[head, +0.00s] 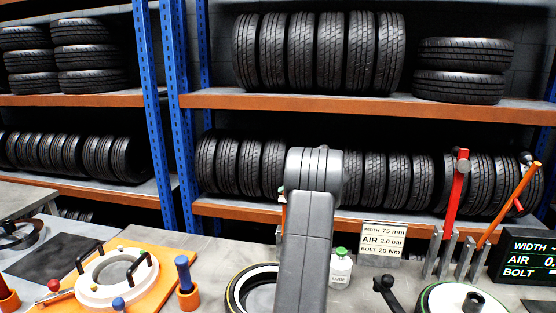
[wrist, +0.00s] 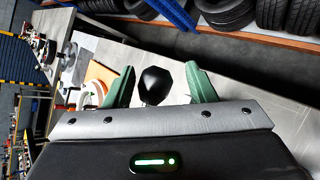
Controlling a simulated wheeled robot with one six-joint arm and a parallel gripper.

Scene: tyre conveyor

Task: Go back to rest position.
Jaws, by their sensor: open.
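My gripper (wrist: 160,67) shows in the wrist view with its two green fingers spread apart. A dark rounded knob-like thing (wrist: 154,88) appears between the fingers; I cannot tell whether it is near them or lower down, and neither finger visibly touches it. My grey arm rises in the middle of the head view, and the gripper cannot be made out there. The workbench (head: 215,238) lies below and around the arm.
An orange plate with a white ring (head: 93,297), a blue-handled tool (head: 184,275), a white-edged ring (head: 234,290), a bottle (head: 340,270), a sign (head: 383,243), a red-handled tool (head: 455,195) and a display (head: 525,258) stand on the bench. Tyre shelves (head: 290,98) stand behind.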

